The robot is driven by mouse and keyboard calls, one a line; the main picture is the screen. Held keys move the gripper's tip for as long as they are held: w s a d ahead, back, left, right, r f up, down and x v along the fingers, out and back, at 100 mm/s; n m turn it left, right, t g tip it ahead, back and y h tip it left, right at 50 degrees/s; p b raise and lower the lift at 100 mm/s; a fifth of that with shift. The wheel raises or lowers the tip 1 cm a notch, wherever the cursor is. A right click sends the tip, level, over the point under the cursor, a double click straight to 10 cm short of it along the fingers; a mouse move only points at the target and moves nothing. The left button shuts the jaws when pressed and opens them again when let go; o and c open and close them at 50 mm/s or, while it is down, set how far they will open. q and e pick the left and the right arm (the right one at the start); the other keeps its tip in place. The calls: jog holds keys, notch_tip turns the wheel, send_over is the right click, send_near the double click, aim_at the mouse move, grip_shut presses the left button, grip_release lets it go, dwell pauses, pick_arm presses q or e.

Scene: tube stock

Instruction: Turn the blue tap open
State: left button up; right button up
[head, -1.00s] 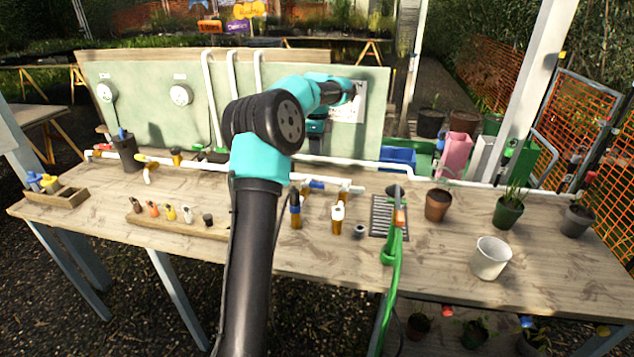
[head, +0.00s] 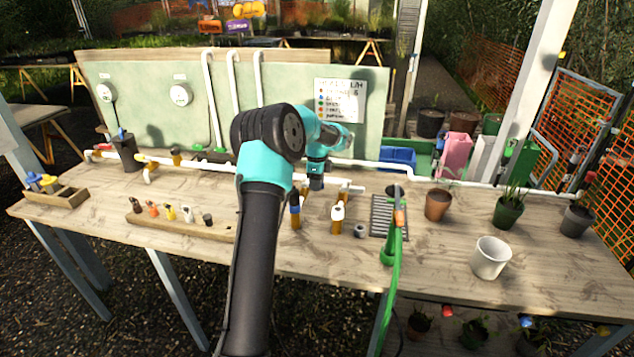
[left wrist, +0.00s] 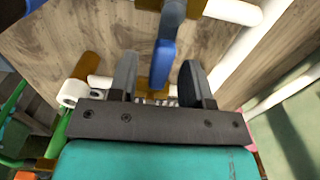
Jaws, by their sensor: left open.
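The blue tap's lever (left wrist: 162,60) shows in the left wrist view, on a white pipe with brass-coloured fittings. My left gripper (left wrist: 156,78) is open, with one dark finger on each side of the lever and gaps between. Whether the fingers are at the lever's depth is unclear. In the head view my left gripper (head: 316,183) points down over the white pipework in the middle of the bench and hides most of the blue tap. My right gripper is not in view.
A brass piece with a dark blue top (head: 295,211) and one with a white top (head: 338,213) stand in front. A green hose (head: 396,260) hangs over the bench edge near a dark grate (head: 381,216). A white pot (head: 490,257) and plant pots stand right.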

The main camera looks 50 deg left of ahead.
pick_arm(q)
grip_shut()
dwell(0.4)
